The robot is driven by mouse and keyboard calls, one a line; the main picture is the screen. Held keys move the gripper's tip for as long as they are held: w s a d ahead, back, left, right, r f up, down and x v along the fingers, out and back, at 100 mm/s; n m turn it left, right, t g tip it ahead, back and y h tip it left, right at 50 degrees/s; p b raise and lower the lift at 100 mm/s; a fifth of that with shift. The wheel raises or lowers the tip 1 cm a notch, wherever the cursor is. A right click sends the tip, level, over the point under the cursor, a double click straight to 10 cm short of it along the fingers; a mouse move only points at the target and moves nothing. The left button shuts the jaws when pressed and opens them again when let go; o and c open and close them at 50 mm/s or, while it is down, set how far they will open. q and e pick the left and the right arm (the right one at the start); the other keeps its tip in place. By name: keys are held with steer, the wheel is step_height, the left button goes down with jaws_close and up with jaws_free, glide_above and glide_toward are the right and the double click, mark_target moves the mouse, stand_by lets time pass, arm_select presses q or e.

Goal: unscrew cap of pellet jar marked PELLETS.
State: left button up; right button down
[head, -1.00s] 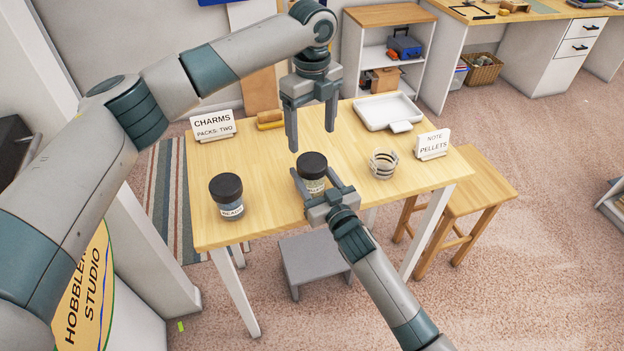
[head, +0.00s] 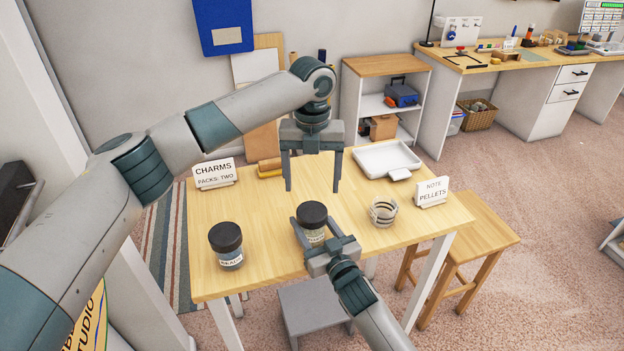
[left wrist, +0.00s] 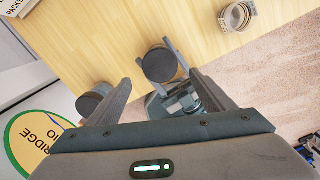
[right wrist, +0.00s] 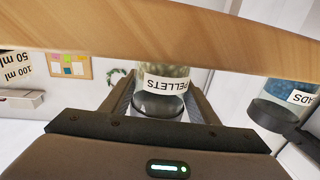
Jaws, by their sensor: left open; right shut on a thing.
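The pellet jar (head: 313,235) stands on the wooden table with its dark cap (head: 312,213) on. Its PELLETS label shows in the right wrist view (right wrist: 166,85), where the jar sits between two fingers. My right gripper (head: 322,222) is shut on the jar's body from the near side. My left gripper (head: 312,189) points down, open and empty, above the jar with a gap over the cap. In the left wrist view, the cap (left wrist: 160,65) lies ahead between the open fingers, with the right gripper's fingers along the jar's sides.
A second dark-capped jar (head: 226,245), labelled like BEADS, stands to the left.

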mark_target(312, 210)
arm_select(q)
steer(key=shift+f, duration=0.1)
stand_by(0.4)
steer(key=shift+f, duration=3.9)
steer(key=shift+c, duration=0.6)
steer(key=c, duration=1)
